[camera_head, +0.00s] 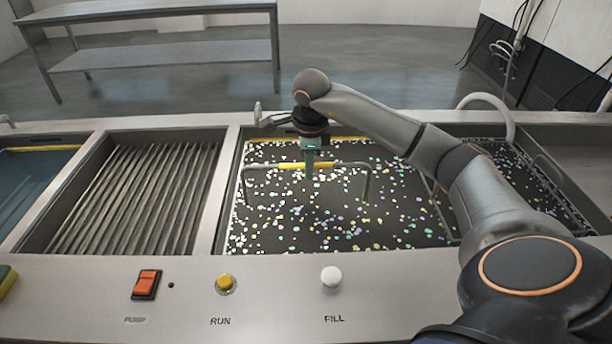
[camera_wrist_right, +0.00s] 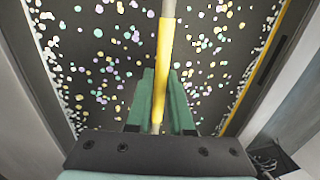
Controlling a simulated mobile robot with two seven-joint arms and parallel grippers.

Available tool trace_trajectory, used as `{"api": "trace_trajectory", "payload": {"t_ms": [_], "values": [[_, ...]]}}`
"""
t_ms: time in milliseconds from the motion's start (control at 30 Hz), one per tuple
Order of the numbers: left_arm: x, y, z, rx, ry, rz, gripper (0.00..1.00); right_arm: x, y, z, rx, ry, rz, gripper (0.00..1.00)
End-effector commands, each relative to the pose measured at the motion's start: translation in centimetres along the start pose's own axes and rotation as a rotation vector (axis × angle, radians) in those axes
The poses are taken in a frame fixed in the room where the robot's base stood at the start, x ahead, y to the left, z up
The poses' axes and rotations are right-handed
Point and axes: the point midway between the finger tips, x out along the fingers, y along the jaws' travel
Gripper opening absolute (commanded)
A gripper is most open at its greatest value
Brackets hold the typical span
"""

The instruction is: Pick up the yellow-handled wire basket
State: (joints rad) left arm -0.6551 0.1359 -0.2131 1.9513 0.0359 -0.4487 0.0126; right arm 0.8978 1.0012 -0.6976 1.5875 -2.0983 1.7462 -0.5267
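The yellow-handled wire basket (camera_head: 367,186) shows in the head view as a grey wire handle with a yellow grip, over the dark, speckled tank area. I cannot clearly make out the basket's body among the speckles. My right gripper (camera_head: 309,170) points down at the middle of the yellow grip. In the right wrist view, the yellow grip (camera_wrist_right: 165,50) runs between the two green fingers of my right gripper (camera_wrist_right: 161,85), which are close against it on both sides. The gripper appears shut on the grip. My left gripper is not in view.
A ribbed, empty-looking bay (camera_head: 135,200) lies left of the speckled tank, and a blue-filled tank (camera_head: 30,185) is at the far left. The front panel carries an orange switch (camera_head: 147,284), a yellow button (camera_head: 225,284) and a white button (camera_head: 331,277). A pale hose curves at the back right.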

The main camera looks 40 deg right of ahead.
Motion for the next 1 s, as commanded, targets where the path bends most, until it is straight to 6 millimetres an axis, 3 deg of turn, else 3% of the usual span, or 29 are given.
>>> {"api": "trace_trajectory", "payload": {"t_ms": [167, 1000], "values": [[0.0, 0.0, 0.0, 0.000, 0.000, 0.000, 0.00, 0.0, 0.0, 0.0, 0.000, 0.000, 0.000, 0.00], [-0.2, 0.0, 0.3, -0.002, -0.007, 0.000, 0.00, -1.1, -0.3, 0.1, 0.001, -0.006, -0.006, 0.00]]}}
